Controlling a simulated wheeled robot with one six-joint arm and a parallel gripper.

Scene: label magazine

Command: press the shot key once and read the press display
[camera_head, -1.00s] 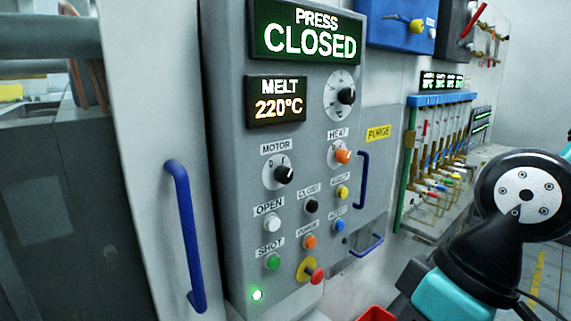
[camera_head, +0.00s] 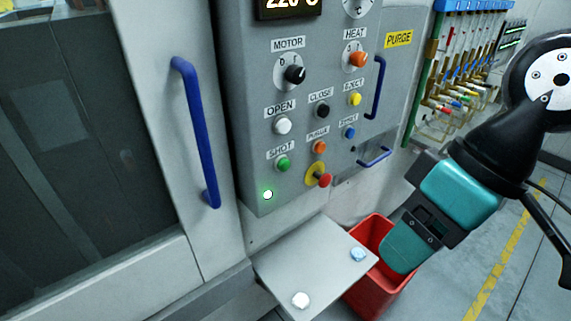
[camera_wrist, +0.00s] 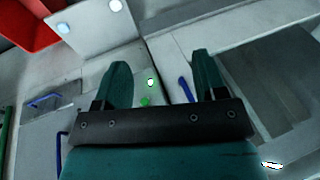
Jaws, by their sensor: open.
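The shot key is a green round button (camera_head: 282,164) under the label SHOT, low on the grey control panel (camera_head: 262,60). A lit green lamp (camera_head: 267,195) sits just below it. The press display is out of the head view now; only the lower part of the melt display (camera_head: 288,6) shows at the top edge. My gripper shows in the wrist view (camera_wrist: 160,85), open and empty, its two fingers apart. Between and beyond the fingers a lit lamp (camera_wrist: 151,82) and a green spot (camera_wrist: 145,101) show. The gripper is clear of the panel, to the right in the head view.
Several other buttons and knobs crowd around the shot key, including the red stop knob (camera_head: 324,180). A blue door handle (camera_head: 196,130) stands out at left. A metal shelf (camera_head: 315,265) with two round pieces juts out below, beside a red bin (camera_head: 385,290).

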